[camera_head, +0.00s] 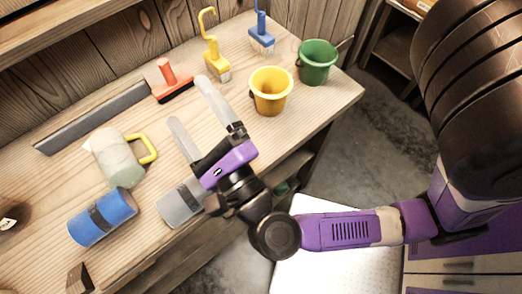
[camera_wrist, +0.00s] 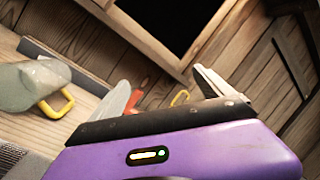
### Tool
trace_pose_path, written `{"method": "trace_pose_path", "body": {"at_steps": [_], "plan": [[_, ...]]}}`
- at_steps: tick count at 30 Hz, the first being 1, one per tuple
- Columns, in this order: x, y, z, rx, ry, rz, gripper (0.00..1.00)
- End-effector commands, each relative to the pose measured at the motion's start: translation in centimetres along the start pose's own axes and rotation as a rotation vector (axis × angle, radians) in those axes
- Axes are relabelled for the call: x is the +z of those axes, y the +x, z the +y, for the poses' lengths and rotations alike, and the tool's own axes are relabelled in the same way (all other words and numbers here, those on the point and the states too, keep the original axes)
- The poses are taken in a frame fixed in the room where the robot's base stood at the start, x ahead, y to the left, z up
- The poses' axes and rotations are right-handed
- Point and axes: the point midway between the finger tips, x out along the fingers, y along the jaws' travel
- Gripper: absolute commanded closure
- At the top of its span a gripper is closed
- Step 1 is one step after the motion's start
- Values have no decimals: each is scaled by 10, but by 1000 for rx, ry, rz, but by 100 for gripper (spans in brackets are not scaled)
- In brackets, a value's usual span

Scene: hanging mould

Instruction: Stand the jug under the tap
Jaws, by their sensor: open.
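The jug (camera_head: 112,160) is pale grey and cloudy with a yellow handle. It appears to stand on the wooden bench at the left, handle towards the right. It also shows at the left edge of the wrist view (camera_wrist: 30,86), partly cut off. My gripper (camera_head: 186,100) is open and empty, its two pale fingers apart over the middle of the bench. It is to the right of the jug and not touching it. The fingers also show in the wrist view (camera_wrist: 165,90). I cannot make out a tap in either view.
A blue cylinder (camera_head: 103,217) and a grey cylinder (camera_head: 178,204) lie near the bench's front. A long grey bar (camera_head: 92,118), red-handled tool (camera_head: 167,80), yellow brush (camera_head: 213,58) and blue brush (camera_head: 262,33) are at the back. Yellow (camera_head: 271,92) and green (camera_head: 317,63) buckets stand right.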

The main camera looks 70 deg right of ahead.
Motion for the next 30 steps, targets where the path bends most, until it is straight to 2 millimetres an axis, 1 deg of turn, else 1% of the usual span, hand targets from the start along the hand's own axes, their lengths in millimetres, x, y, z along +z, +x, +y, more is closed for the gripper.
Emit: {"method": "trace_pose_path", "body": {"at_steps": [1, 3, 7, 10, 12, 14, 15, 18, 21, 23, 24, 27, 30], "plan": [[-3, -8, -11, -10, -142, -55, 9], [0, -19, -22, -24, -340, -142, 9], [3, -45, -28, -19, -721, -306, 9], [1, -70, -22, 7, -1019, -437, 9], [-5, -89, -14, 38, -1228, -534, 9], [-14, -106, -7, 69, -1405, -621, 9], [-21, -118, -2, 93, -1515, -678, 9], [-42, -144, 7, 152, -1753, -811, 9], [-61, -165, 12, 201, -1924, -918, 9], [-69, -173, 13, 222, -1993, -964, 9], [-73, -177, 14, 232, -2025, -986, 5], [-79, -182, 14, 245, -2067, -1016, 5], [-80, -182, 14, 245, -2074, -1020, 5]]}}
